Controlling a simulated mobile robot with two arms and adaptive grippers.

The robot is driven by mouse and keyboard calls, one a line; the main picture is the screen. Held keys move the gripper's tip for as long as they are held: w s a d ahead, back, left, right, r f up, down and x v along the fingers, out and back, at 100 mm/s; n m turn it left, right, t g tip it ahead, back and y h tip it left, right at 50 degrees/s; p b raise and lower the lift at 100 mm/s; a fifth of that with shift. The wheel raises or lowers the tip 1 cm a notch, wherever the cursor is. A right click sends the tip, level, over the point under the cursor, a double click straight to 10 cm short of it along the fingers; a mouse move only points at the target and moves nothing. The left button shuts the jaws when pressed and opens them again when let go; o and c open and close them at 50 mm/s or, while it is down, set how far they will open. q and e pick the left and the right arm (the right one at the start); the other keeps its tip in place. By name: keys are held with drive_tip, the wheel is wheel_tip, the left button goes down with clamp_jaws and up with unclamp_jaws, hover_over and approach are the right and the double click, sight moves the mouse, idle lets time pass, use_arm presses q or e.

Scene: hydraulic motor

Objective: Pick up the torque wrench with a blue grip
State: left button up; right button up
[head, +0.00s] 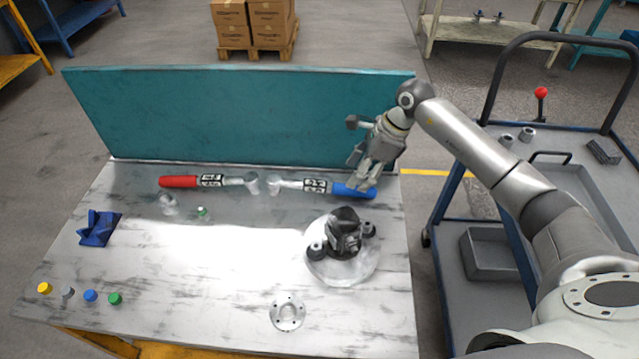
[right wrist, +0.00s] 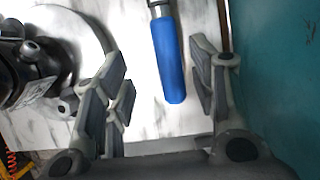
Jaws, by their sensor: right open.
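The torque wrench with the blue grip (head: 353,190) lies flat near the back of the workbench. Its head points left, and its blue grip is at the right end. My right gripper (head: 362,179) is at the blue grip in the head view, coming from above. In the right wrist view the blue grip (right wrist: 170,60) shows between the two open fingers of my right gripper (right wrist: 163,85), apart from both. A second torque wrench with a red grip (head: 180,182) lies to the left, its head close to the blue one's head. My left gripper is not in view.
A teal panel (head: 240,115) stands along the back edge behind the wrenches. The black hydraulic motor (head: 345,228) sits on a round base in front of the blue grip. A metal flange ring (head: 287,312) lies near the front. A blue cart (head: 500,240) stands right of the bench.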

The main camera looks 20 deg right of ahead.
sight(344, 186)
drive_tip(key=shift+w+a+f, duration=0.1)
drive_tip(key=shift+a+f, duration=0.1)
drive_tip(key=shift+f, duration=0.3)
drive_tip(key=shift+w+a+f, duration=0.1)
drive_tip(key=shift+f, duration=0.1)
drive_tip(key=p+x, duration=0.1)
drive_tip(key=x, duration=0.1)
drive_tip(key=p+x, duration=0.1)
drive_tip(key=x, duration=0.1)
drive_tip(key=shift+w+a, duration=0.1)
drive_tip(key=shift+w, duration=0.25)
drive_tip(key=shift+w+a+f, duration=0.1)
drive_tip(key=shift+f, duration=0.35)
drive_tip(key=shift+c, duration=1)
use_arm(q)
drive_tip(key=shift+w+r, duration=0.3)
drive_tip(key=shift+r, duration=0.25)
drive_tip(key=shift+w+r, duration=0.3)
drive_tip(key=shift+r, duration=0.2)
use_arm(e)
clamp_jaws()
